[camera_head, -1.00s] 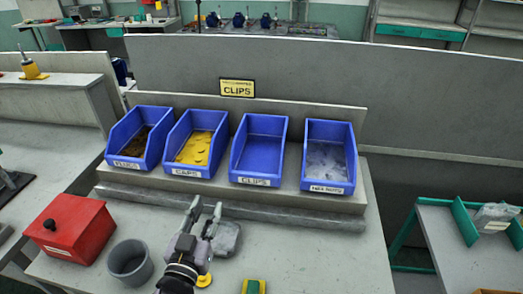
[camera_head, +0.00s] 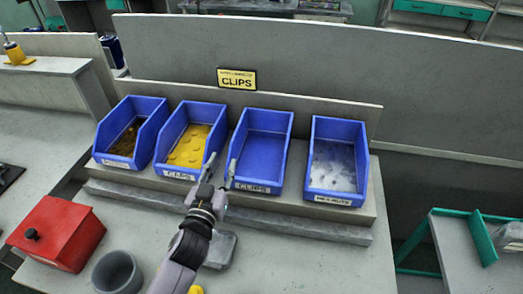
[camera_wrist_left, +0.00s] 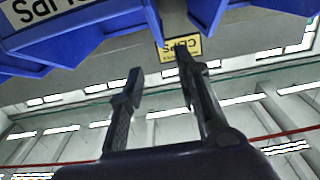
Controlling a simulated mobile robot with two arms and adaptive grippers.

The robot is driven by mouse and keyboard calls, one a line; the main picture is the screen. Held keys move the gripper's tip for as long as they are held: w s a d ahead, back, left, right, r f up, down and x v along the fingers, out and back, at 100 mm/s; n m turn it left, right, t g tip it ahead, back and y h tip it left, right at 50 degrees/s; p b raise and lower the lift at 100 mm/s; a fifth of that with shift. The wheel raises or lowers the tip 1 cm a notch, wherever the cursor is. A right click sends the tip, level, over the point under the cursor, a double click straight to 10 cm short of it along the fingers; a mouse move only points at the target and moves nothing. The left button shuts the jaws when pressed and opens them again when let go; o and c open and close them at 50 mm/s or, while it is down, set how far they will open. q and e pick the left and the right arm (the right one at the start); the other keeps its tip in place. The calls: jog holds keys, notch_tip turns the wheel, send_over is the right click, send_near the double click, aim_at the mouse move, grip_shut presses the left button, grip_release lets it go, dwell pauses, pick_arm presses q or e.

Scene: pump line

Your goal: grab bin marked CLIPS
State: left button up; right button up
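The blue CLIPS bin (camera_head: 263,150) stands third from the left in the row on the ledge, and looks empty. Contact with the bin cannot be told. My right gripper is out of view.
The CAPS bin (camera_head: 165,152) with yellow parts and a bin of brown parts (camera_head: 106,136) stand left; the hex nuts bin (camera_head: 312,180) stands right. A CLIPS sign (camera_head: 237,78) is behind. A red box (camera_head: 65,235) and grey cup (camera_head: 118,272) occupy the front left.

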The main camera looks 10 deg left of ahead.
aim_at(234, 136)
pick_arm(q)
jog(key=w+p, duration=0.1)
jog(key=w, duration=0.4)
jog(key=shift+w, duration=0.4)
jog(key=shift+w+f, duration=0.1)
jog(key=shift+w, duration=0.65)
jog(key=w+p, duration=0.1)
jog(key=w, duration=0.3)
jog(key=shift+w+a+f+p, duration=0.1)
jog(key=shift+w+a+p, duration=0.1)
jog(key=shift+w+p, duration=0.15)
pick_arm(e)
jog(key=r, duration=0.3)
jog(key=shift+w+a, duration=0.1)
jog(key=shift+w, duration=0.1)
pick_arm(q)
grip_shut()
